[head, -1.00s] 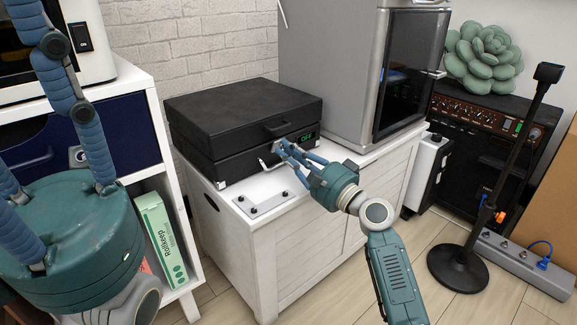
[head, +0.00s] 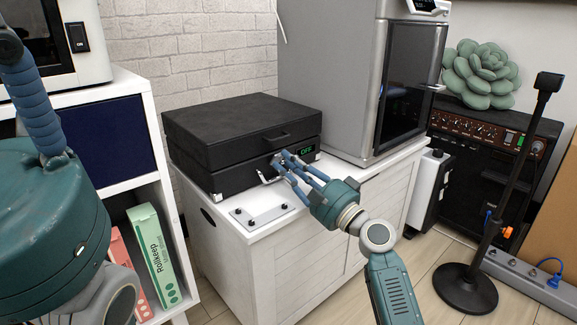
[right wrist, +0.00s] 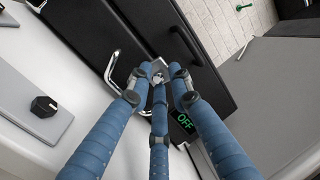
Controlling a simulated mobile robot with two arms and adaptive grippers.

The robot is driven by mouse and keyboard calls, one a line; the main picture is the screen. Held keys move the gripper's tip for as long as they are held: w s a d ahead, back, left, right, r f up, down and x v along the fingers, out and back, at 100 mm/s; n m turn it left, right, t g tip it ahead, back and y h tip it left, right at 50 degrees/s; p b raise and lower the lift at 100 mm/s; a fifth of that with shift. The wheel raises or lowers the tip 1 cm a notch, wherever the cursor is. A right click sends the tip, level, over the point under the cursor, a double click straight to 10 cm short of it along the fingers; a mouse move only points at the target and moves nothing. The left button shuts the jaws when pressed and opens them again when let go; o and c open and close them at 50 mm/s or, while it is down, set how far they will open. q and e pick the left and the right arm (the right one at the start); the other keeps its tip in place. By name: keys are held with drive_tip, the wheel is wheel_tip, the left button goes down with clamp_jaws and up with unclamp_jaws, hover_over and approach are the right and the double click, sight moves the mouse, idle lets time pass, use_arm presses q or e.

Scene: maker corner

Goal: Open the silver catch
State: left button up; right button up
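The silver catch (right wrist: 158,76) is a small metal piece on the front of a closed black case (head: 240,117). My right gripper (head: 280,160) reaches it from the front right. In the right wrist view its three blue fingertips (right wrist: 157,78) are drawn together around the catch, which shows between them; the exact contact is hard to see. A bent silver bar (right wrist: 121,68) stands out from the case beside the left finger. My left gripper (head: 40,120) is at the left edge of the head view, away from the case, with its fingertips cut off.
The case stands on a white cabinet (head: 285,262) with a knobbed plate (head: 262,217) in front. A green "OFF" display (head: 306,150) is beside the catch. A grey machine (head: 325,80) stands to the right, a white shelf (head: 160,165) to the left.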

drive_tip(key=v, duration=1.2)
drive_tip(key=shift+r, duration=0.1)
